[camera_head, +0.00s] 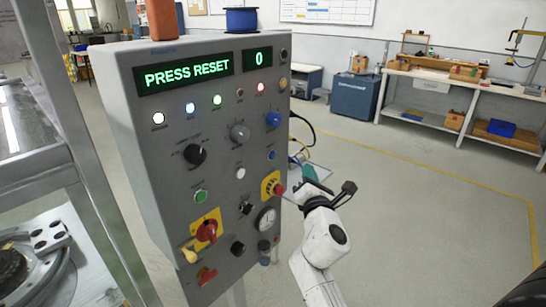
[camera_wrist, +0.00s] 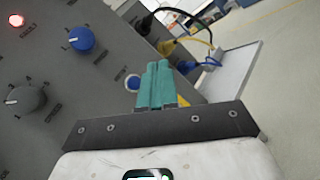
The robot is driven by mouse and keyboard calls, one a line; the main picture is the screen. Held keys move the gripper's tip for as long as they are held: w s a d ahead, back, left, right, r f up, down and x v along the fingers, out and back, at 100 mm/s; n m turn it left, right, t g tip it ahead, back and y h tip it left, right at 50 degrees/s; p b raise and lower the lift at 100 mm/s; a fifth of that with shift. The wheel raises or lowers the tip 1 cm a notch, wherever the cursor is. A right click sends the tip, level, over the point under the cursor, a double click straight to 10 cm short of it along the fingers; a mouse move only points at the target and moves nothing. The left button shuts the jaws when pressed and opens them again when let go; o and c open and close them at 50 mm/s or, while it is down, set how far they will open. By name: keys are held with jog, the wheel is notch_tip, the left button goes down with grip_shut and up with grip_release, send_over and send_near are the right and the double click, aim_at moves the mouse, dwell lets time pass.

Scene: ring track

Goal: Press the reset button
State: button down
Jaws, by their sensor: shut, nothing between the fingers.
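A grey control panel (camera_head: 140,110) carries a green display (camera_head: 188,73) reading "PRESS RESET" and a small one (camera_head: 258,59) reading "0". A small round blue button (camera_head: 271,155) sits on the right part of the panel. It also shows in the wrist view (camera_wrist: 133,82), just left of my teal fingertips. My gripper (camera_head: 310,172) is shut and empty, to the right of the panel in the head view. In the wrist view my fingers (camera_wrist: 156,84) overlap the panel's edge beside the blue button; contact cannot be told.
Near the blue button are a blue knob (camera_head: 273,119), a white button (camera_head: 241,173) and a red emergency-stop button (camera_head: 278,188) on yellow. Cables (camera_wrist: 190,42) plug into the panel's side by a grey plate (camera_wrist: 230,72). The floor to the right is open.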

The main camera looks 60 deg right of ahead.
aim_at(272, 155)
jog(key=w+d+b, duration=0.2)
jog(key=w+b, duration=0.1)
jog(key=w, duration=0.5)
jog(key=shift+w, duration=0.3)
jog(key=shift+w, duration=0.15)
dwell(2.0)
jog(key=shift+w+d, duration=0.1)
jog(key=shift+w, duration=0.15)
jog(key=shift+w+d, duration=0.1)
jog(key=shift+w, duration=0.3)
dwell(0.7)
jog(key=shift+s, duration=0.15)
jog(key=shift+s+a, duration=0.25)
jog(key=shift+s, duration=0.4)
jog(key=shift+s, duration=0.1)
